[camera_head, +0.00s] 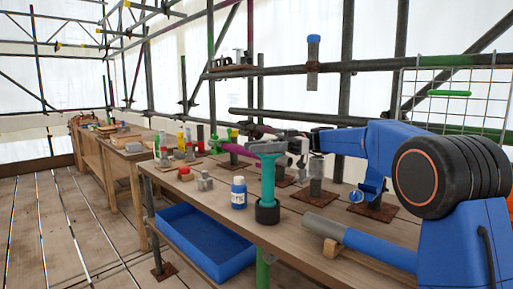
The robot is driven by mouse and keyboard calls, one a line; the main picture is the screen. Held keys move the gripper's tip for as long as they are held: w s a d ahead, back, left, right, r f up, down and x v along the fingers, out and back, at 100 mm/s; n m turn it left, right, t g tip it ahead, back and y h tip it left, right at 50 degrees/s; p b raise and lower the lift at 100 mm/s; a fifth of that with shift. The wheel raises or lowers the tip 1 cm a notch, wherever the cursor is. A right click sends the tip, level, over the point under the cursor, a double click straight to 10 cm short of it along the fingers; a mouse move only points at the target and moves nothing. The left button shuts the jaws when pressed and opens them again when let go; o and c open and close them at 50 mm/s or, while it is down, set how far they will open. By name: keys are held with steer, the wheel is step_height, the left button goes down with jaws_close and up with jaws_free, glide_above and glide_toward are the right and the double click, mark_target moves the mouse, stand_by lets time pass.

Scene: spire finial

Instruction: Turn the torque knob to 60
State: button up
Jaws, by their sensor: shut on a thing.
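My gripper (284,146) comes in from the right at the height of the green top.
A blue-labelled bottle (238,193) stands left of the black base. Grey metal fittings (205,182) and a red-topped part (184,173) lie further left. Upright posts on rusty plates (373,206) stand behind. A blue tray (205,243) sits below the bench edge.

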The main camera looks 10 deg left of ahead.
steer(key=shift+s+d+n+g+h, duration=0.1)
steer(key=shift+n+g+h, duration=0.35)
steer(key=shift+g, duration=0.25)
steer(key=o, duration=1)
steer(key=shift+o, duration=0.2)
step_height(320, 180, up, 10)
steer(key=shift+s, duration=0.1)
